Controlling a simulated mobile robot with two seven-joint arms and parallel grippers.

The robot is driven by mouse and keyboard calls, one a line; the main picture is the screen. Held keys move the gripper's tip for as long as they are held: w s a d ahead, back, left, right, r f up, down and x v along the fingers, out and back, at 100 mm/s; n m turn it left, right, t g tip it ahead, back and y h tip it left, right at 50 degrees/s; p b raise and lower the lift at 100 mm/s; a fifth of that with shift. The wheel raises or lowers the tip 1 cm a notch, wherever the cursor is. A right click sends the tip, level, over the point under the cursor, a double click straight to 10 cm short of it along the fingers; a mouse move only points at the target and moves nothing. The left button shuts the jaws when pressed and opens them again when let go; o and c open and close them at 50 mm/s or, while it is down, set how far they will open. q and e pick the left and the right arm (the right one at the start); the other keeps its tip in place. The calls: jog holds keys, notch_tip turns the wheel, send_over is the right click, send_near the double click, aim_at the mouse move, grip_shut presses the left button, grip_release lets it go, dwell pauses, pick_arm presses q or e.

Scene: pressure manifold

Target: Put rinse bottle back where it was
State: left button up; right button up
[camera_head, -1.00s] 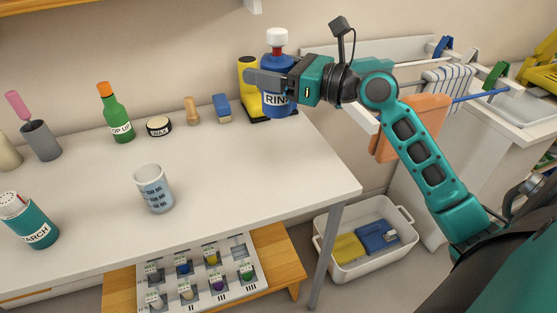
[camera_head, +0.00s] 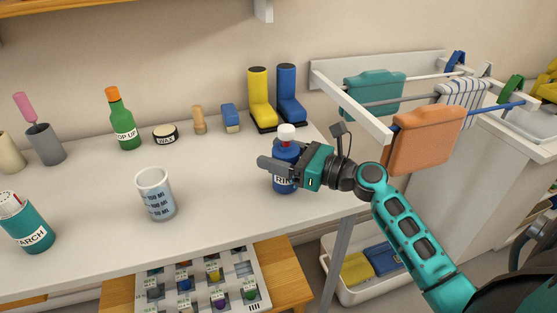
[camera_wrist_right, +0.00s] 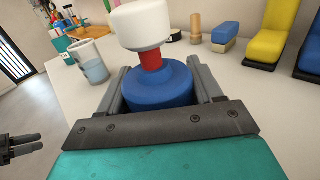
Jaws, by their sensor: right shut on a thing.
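The rinse bottle (camera_head: 284,180) is blue with a white cap and a red neck, and its label is partly covered by my gripper. It is upright over the right part of the white table; I cannot tell whether its base touches the top. My right gripper (camera_head: 275,168) is shut around its body. In the right wrist view the bottle (camera_wrist_right: 158,88) sits between the two fingers, its white cap toward the top. My left gripper is not in the head view; a dark gripper-like part shows at the left edge of the right wrist view, too partial to judge.
A measuring cup (camera_head: 156,196) stands left of the bottle. Yellow and blue boots (camera_head: 262,98), a brush (camera_head: 231,118), a wax tin (camera_head: 164,135) and a green bottle (camera_head: 123,122) line the back. A drying rack (camera_head: 350,104) with cloths is at right. The table between cup and bottle is clear.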

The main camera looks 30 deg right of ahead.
jog(key=shift+f, duration=0.2)
jog(key=shift+f, duration=0.15)
jog(key=o, duration=1.2)
jog(key=shift+c, duration=0.2)
jog(key=shift+r, duration=0.25)
jog(key=v, duration=1.2)
jog(key=shift+f+b, duration=0.1)
jog(key=shift+b, duration=0.25)
